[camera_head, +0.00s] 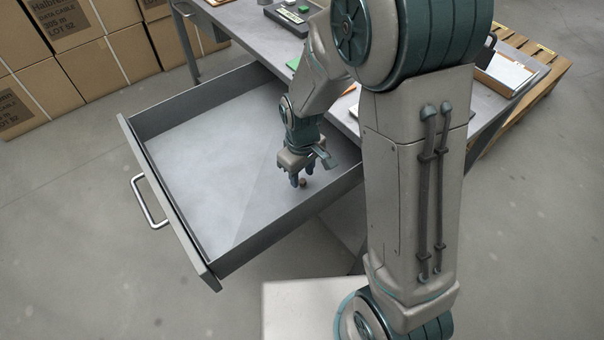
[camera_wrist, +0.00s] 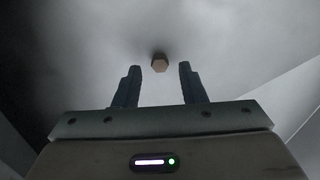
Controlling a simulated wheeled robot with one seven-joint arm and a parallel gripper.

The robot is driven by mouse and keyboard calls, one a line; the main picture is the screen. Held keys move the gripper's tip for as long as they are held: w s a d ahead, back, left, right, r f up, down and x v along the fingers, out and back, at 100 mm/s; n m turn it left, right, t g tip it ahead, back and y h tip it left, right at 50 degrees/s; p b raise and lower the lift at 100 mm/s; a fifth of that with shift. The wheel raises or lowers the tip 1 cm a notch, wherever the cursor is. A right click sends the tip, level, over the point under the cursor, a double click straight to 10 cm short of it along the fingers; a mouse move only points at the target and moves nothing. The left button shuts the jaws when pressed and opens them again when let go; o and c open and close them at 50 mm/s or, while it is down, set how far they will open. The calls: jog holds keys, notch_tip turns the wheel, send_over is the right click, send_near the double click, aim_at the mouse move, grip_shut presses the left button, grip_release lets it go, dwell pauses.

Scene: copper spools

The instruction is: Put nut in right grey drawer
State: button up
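The grey drawer (camera_head: 190,262) is pulled out from the desk. My gripper (camera_head: 298,181) is down inside it, near the side close to the desk, with fingers pointing down. The nut (camera_head: 302,183) is a small brownish piece at the fingertips in the head view. In the wrist view the hexagonal nut (camera_wrist: 159,63) shows between and just beyond the tips of my open gripper (camera_wrist: 157,70), with a gap to each finger. The nut appears to be on or close to the drawer floor; whether it touches the floor is not clear.
The rest of the drawer floor is bare. A metal handle (camera_head: 146,203) is on the drawer front. Cardboard boxes (camera_head: 90,68) are stacked at the back left.

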aim_at(302, 180)
notch_tip(302, 180, up, 10)
jog(key=r+p, duration=0.1)
jog(key=s+d+r+m+t, duration=0.2)
jog(key=s+d+r+m, duration=0.5)
jog(key=s+d, duration=0.4)
jog(key=shift+s+d+r+m, duration=0.25)
jog(key=shift+s+d+m, duration=0.1)
jog(key=shift+s+m, duration=0.35)
jog(key=shift+w, duration=0.1)
